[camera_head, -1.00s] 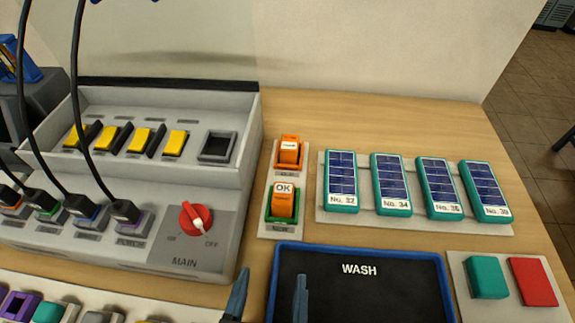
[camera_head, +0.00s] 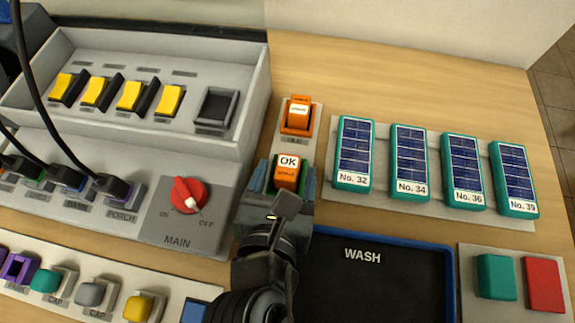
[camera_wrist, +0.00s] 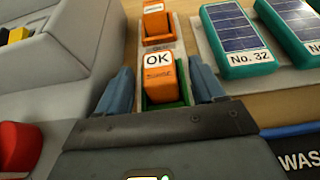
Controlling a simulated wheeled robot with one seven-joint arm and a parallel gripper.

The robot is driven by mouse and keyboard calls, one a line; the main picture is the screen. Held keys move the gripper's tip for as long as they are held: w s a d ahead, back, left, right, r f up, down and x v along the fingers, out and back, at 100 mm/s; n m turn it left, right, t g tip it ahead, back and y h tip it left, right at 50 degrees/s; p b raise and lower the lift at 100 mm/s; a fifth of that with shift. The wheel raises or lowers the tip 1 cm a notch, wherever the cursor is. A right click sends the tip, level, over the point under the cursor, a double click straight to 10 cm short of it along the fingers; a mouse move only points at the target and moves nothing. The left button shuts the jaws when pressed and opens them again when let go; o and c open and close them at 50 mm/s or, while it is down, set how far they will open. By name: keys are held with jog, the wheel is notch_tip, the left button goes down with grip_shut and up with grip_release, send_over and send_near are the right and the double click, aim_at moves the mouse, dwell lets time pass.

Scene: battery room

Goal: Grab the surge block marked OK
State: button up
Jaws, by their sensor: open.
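The orange surge block marked OK (camera_head: 287,174) sits upright in a green-lined socket on a narrow pale plate, right of the grey panel. It also shows in the wrist view (camera_wrist: 158,75), with its white OK label on top. My gripper (camera_head: 283,182) is open, with one blue-grey finger on each side of the block. In the wrist view my gripper (camera_wrist: 162,88) has gaps between its fingers and the block. A second orange block (camera_head: 298,114) with a white label stands in an orange socket behind it; its small label text is hard to read.
The grey panel (camera_head: 147,228) with a red MAIN knob (camera_head: 188,195) stands close on the left. Teal solar cards (camera_head: 353,153) lie on a rack to the right. The dark WASH tray (camera_head: 375,285) is in front on the right. Bare wood lies behind the blocks.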

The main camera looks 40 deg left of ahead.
jog(key=shift+x, duration=0.8)
jog(key=c, duration=1.1)
